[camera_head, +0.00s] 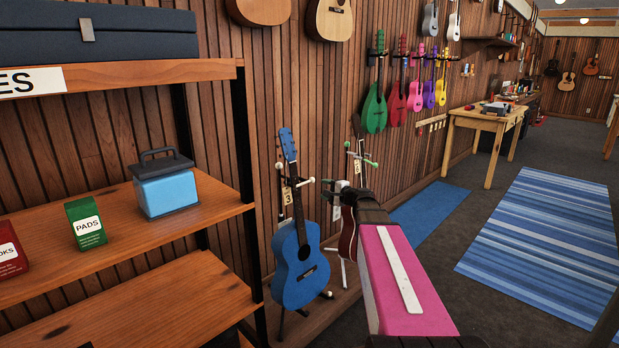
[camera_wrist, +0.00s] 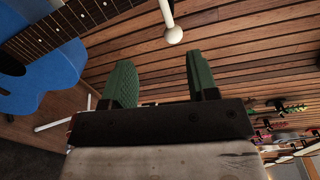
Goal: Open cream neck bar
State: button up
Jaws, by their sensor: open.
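The cream neck bar (camera_wrist: 170,18) shows in the wrist view as a pale rod with a round knob, beyond and above my fingertips. In the head view its pale knob (camera_head: 311,180) is beside the neck of the blue guitar (camera_head: 300,262), which stands upright on a floor stand. Whether the bar lies across the neck is too small to tell. My gripper (camera_wrist: 162,78) is open and empty, its two green-padded fingers apart below the knob. In the head view my gripper (camera_head: 340,188) is just right of the blue guitar's neck.
A reddish guitar (camera_head: 348,235) stands behind my arm, near a stand with green knobs (camera_head: 370,163). A wooden shelf (camera_head: 130,225) with boxes is at the left. Small ukuleles hang on the slatted wall. Open floor with a striped blue rug (camera_head: 545,250) lies right.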

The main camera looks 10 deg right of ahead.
aim_at(313, 180)
jog(key=shift+m, duration=0.3)
jog(key=x, duration=0.3)
jog(key=r+x, duration=0.1)
jog(key=x, duration=0.3)
jog(key=w+d+x, duration=0.1)
jog(key=x, duration=0.3)
jog(key=shift+r, duration=0.15)
grip_shut()
